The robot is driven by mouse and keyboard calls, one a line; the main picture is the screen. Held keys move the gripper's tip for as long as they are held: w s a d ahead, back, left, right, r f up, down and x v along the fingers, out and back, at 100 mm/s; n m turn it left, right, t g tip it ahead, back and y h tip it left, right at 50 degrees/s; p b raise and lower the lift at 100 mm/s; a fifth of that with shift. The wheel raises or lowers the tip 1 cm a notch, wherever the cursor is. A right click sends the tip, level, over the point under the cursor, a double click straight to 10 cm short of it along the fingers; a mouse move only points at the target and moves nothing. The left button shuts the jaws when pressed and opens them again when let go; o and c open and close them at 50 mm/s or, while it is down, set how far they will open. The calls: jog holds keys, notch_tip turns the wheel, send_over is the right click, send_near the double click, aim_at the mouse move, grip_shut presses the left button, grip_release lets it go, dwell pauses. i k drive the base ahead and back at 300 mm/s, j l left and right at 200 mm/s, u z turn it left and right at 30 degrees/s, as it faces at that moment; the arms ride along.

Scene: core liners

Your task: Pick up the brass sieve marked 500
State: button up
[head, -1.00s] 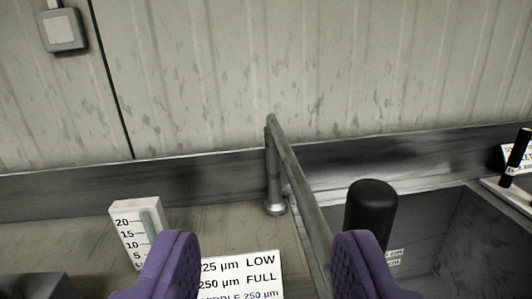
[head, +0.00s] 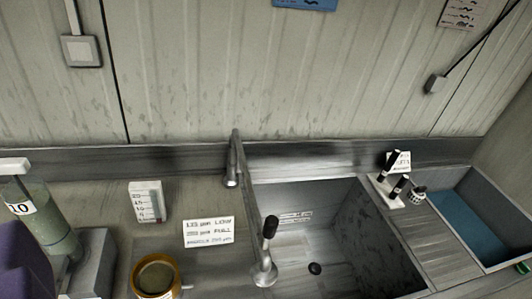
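A round brass sieve (head: 157,277) sits on the worktop at the bottom edge, left of the sink. Its brass rim surrounds a darker mesh, and I cannot read any marking on it. The bottom frame edge cuts it off slightly. One purple finger of my gripper (head: 22,255) shows at the lower left edge, left of the sieve and apart from it in the picture. The other finger is out of frame, so the opening and anything between the fingers are hidden.
A clear cylinder marked 10 (head: 44,222) stands by a grey block (head: 95,265) left of the sieve. Behind are a scale block (head: 147,202) and a label card (head: 209,232). A tap (head: 234,160) and lever (head: 268,245) edge the sink (head: 345,265). Dark-handled tools (head: 395,178) stand right.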

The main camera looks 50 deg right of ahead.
aim_at(155, 276)
jog(key=k+z, duration=0.1)
jog(key=z, duration=0.8)
jog(key=i+j+u, duration=0.25)
jog(key=i+j, duration=0.2)
jog(key=i+j+u, duration=0.3)
jog(key=i+j, duration=0.2)
